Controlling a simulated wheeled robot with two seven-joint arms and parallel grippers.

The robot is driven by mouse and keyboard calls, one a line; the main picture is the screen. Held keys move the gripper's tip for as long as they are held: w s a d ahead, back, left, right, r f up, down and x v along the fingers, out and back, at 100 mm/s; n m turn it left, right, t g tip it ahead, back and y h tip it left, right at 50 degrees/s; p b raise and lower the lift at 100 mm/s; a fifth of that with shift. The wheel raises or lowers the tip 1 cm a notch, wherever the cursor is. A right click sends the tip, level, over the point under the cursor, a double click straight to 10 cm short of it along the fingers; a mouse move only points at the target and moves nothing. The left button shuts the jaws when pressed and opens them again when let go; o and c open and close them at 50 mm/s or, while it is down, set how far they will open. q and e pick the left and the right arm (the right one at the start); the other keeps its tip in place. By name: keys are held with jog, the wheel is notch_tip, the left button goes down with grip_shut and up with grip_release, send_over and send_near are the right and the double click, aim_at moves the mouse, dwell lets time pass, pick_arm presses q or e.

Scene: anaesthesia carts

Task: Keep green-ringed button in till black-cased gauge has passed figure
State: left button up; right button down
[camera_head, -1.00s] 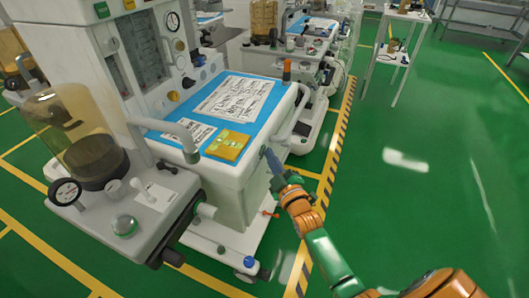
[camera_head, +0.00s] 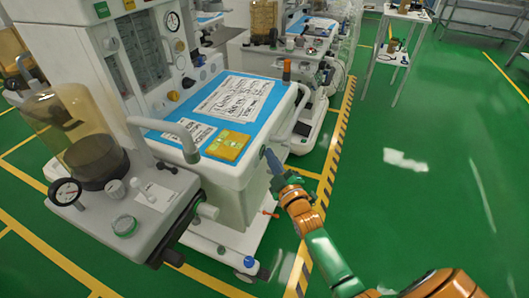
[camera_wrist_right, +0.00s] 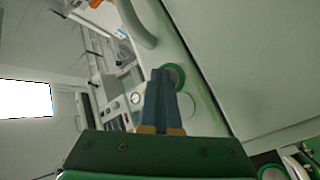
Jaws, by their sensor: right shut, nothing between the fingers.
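My left gripper is not in view.
The cart's blue top (camera_head: 225,120) holds papers and a yellow pad (camera_head: 228,145). A rail handle (camera_head: 186,140) rises between gripper and shelf.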

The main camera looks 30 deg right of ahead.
jog(key=shift+s+d, duration=0.1)
dwell(0.8)
jog(key=shift+s+d+p, duration=0.4)
jog(key=shift+s+d, duration=0.05)
jog(key=shift+s, duration=0.1)
jog(key=s+d+p, duration=0.1)
jog(key=s+d, duration=0.2)
jog(key=shift+s+d, duration=0.15)
jog(key=shift+s, duration=0.25)
